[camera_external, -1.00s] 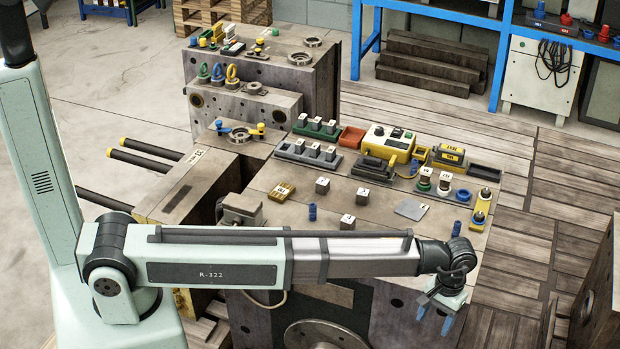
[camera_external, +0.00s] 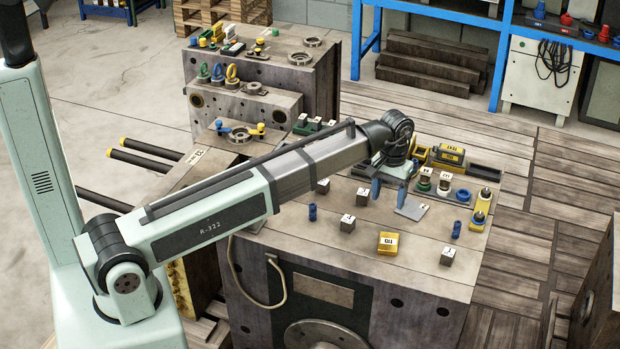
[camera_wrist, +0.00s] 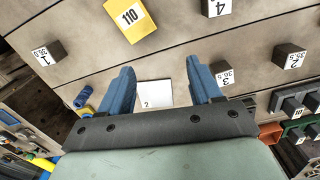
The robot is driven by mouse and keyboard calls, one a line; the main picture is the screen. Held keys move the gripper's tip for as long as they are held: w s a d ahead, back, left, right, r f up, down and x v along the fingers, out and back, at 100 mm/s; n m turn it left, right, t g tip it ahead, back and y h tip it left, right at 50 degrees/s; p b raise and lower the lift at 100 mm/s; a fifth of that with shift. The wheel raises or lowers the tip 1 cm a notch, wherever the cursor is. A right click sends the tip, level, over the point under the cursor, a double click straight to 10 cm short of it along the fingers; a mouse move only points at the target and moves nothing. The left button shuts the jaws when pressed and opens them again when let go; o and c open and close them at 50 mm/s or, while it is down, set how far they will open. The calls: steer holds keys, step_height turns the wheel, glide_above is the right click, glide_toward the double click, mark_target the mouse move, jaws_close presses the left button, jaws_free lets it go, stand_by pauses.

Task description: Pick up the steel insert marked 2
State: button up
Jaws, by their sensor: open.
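A small dark steel cube (camera_wrist: 290,57) with a white label reading 2 and a smaller number is at the right of the wrist view. It appears to be the cube (camera_external: 322,185) left of my gripper in the external view. A flat grey plate (camera_external: 412,207) also bears a 2 in the wrist view (camera_wrist: 154,94). My gripper (camera_external: 388,193) is open and empty, pointing down above the block top. In the wrist view, its two blue fingers (camera_wrist: 160,68) stand on either side of the plate. Whether they touch it cannot be told.
Cube 3 (camera_wrist: 221,72) is close beside the right finger in the wrist view. A blue cylinder (camera_external: 457,229) stands right of the plate. Racks and a yellow box are behind.

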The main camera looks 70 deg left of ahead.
step_height(320, 180, up, 5)
glide_above(323, 186)
steer(key=a, duration=0.1)
steer(key=shift+n, duration=0.4)
steer(key=shift+w+a+f, duration=0.1)
steer(key=shift+f, duration=2.15)
steer(key=shift+w+a+f, duration=0.15)
steer(key=shift+f, duration=2.15)
steer(key=shift+w+a+f, duration=0.1)
steer(key=shift+f, duration=2.15)
jaws_close()
